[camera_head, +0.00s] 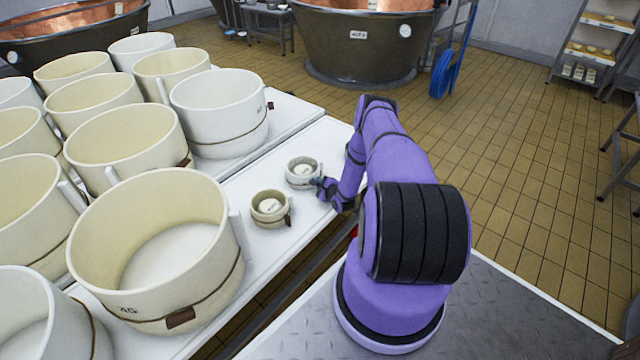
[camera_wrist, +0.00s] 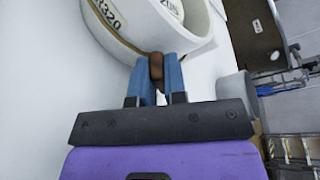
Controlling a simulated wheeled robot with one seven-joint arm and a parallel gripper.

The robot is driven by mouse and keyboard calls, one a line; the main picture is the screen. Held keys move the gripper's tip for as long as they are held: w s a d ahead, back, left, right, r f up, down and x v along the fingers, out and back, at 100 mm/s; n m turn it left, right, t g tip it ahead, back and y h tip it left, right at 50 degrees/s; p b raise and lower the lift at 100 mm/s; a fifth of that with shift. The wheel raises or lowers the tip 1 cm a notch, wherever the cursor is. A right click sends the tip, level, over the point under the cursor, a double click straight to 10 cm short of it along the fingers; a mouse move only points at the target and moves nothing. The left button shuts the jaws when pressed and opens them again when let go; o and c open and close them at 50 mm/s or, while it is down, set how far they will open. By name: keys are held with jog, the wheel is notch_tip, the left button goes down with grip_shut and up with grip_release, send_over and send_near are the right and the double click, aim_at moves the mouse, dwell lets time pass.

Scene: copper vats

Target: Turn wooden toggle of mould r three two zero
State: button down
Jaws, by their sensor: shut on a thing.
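In the wrist view, the small pale mould (camera_wrist: 160,35) has "320" on its wall, and a cord runs round it. Its brown wooden toggle (camera_wrist: 156,68) sits between the two blue fingers of my gripper (camera_wrist: 156,78), which is shut on it. In the head view, the mould (camera_head: 303,172) stands near the edge of the white table, and my gripper (camera_head: 324,186) is at its right side. The toggle is hidden there. A pale disc lies inside the mould.
A second small mould (camera_head: 270,208) stands close by, nearer the camera. Several large cream moulds (camera_head: 150,240) crowd the left of the white table (camera_head: 255,255). A copper vat (camera_head: 360,45) stands beyond on the tiled floor, with a blue hose (camera_head: 442,75) beside it.

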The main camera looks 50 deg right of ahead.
dwell(0.4)
jog(key=c, duration=1.2)
grip_release()
jog(key=shift+o, duration=0.2)
jog(key=v, duration=1.1)
jog(key=shift+f, duration=0.1)
